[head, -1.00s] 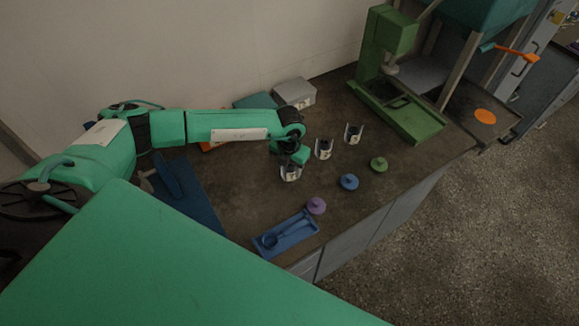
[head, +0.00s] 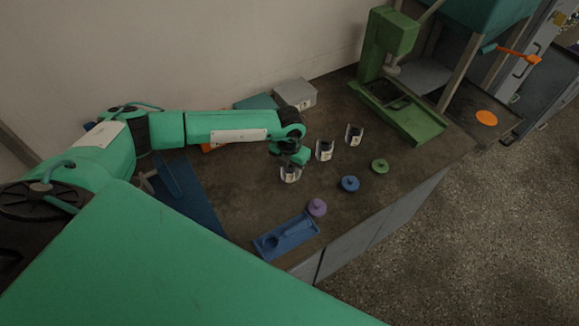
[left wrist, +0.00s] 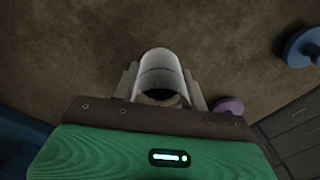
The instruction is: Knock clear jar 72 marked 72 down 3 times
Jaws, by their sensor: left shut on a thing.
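My left gripper (head: 290,165) is shut on a clear jar (head: 290,175) at the near left end of a row of clear jars. The jar is upright, at or just above the bench top; I cannot tell if it touches. In the left wrist view the jar (left wrist: 160,72) sits between the two fingers (left wrist: 160,88). Two more clear jars stand apart to its right, a middle one (head: 325,150) and a far one (head: 354,135). They have pale labels whose numbers are too small to read, so I cannot tell which is 72. My right gripper is not in view.
Purple (head: 317,207), blue (head: 350,184) and green (head: 380,166) lids lie in front of the jars. A blue tray (head: 270,246) with a scoop is near the front edge. A green press (head: 413,118) and a grey box (head: 296,93) stand behind.

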